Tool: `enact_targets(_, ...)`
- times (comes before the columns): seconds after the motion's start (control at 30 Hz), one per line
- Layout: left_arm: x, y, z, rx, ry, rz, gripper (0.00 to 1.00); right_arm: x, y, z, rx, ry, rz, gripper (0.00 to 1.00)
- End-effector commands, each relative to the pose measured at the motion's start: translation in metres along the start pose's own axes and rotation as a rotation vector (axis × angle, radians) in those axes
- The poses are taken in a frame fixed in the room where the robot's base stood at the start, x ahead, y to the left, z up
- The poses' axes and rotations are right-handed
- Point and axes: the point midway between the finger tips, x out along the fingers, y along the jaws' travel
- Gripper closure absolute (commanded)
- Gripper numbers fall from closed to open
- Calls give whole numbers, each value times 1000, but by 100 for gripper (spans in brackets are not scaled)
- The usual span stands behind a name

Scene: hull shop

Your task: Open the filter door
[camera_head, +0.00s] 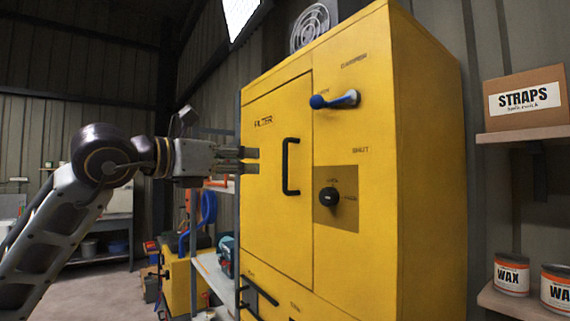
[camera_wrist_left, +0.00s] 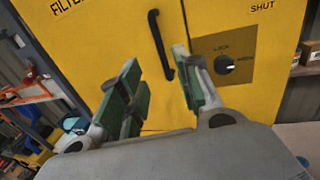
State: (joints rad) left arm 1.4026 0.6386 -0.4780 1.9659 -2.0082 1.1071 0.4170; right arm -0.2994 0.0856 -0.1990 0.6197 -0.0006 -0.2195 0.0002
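The filter door (camera_head: 268,215) is a yellow panel lettered FILTER on the front of a tall yellow cabinet; it looks shut. Its upright black bar handle (camera_head: 286,167) is near the door's right edge. My left gripper (camera_head: 256,160) is left of the handle in the head view, apart from it. In the left wrist view its green-padded fingers (camera_wrist_left: 157,57) are spread and empty, with the handle (camera_wrist_left: 157,35) beyond them, between the tips. A black knob (camera_head: 328,196) right of the door has a white mark at its right side, away from the LOCK label above. My right gripper is not in view.
A blue-handled damper lever (camera_head: 335,100) sticks out above the knob. Another black handle (camera_head: 260,290) is on the panel below. A shelf unit (camera_head: 213,278) stands left of the cabinet. At right, shelves hold a STRAPS box (camera_head: 525,98) and wax tins (camera_head: 511,275).

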Motion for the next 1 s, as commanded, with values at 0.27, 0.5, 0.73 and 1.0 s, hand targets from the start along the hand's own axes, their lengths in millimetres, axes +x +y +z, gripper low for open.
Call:
enact_targets(0.27, 29, 0, 1, -1, 2, -2, 66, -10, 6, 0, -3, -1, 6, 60)
enact_targets(0.5, 60, -1, 2, -1, 1, -3, 66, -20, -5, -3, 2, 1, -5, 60)
enact_targets(0.73, 91, 0, 2, -3, 1, -3, 66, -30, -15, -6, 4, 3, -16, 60)
enact_targets(1.0, 120, 0, 1, -1, 2, -2, 66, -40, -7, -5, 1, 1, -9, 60)
